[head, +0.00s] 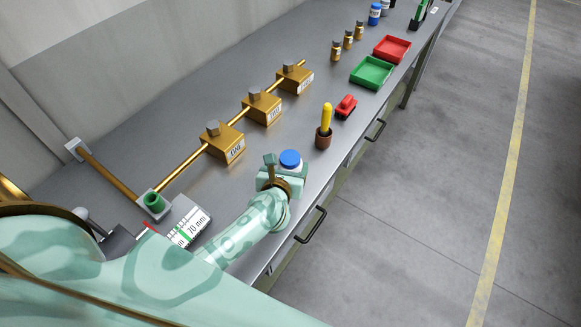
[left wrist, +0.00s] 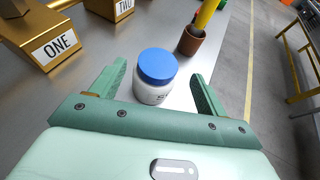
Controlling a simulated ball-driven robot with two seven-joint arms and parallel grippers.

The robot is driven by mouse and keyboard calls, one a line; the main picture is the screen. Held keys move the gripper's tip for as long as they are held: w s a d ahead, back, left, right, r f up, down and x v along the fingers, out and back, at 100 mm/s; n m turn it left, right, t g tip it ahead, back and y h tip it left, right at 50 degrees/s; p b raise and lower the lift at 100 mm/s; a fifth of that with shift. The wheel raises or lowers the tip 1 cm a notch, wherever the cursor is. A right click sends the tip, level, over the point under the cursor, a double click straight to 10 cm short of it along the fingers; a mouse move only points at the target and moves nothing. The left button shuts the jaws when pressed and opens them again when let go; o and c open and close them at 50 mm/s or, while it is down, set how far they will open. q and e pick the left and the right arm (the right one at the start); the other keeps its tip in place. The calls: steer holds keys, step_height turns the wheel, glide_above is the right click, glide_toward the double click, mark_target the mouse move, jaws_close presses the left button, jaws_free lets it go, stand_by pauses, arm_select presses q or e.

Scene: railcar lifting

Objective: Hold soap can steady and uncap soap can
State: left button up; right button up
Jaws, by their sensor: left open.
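The soap can is a white can with a blue cap (left wrist: 157,66), upright on the grey bench; its white body (left wrist: 151,94) shows in the left wrist view. In the head view only its blue cap (head: 290,159) shows clearly, with the body mostly hidden behind my gripper. My left gripper (head: 283,172) is open around the can. In the left wrist view the two fingers (left wrist: 157,92) stand on either side of it, with gaps to both. The cap sits on the can. My right gripper is not in view.
A brown cup (head: 323,138) with a yellow-handled tool stands just beyond the can. Brass blocks joined by a rod, one labelled ONE (head: 222,142), lie to the left. A red item (head: 346,106), a green tray (head: 372,72) and a red tray (head: 392,49) are farther along. The bench's front edge is close on the right.

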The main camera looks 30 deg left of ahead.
mark_target(289, 160)
arm_select(q)
steer(key=b+x, duration=0.1)
steer(key=x, duration=0.4)
steer(key=shift+w+a+f, duration=0.15)
steer(key=shift+w+f, duration=0.05)
steer(key=shift+f, duration=0.15)
steer(key=shift+s, duration=0.1)
steer(key=shift+c, duration=0.3)
steer(key=c, duration=0.9)
steer(key=shift+o, duration=0.2)
steer(key=shift+r, duration=0.1)
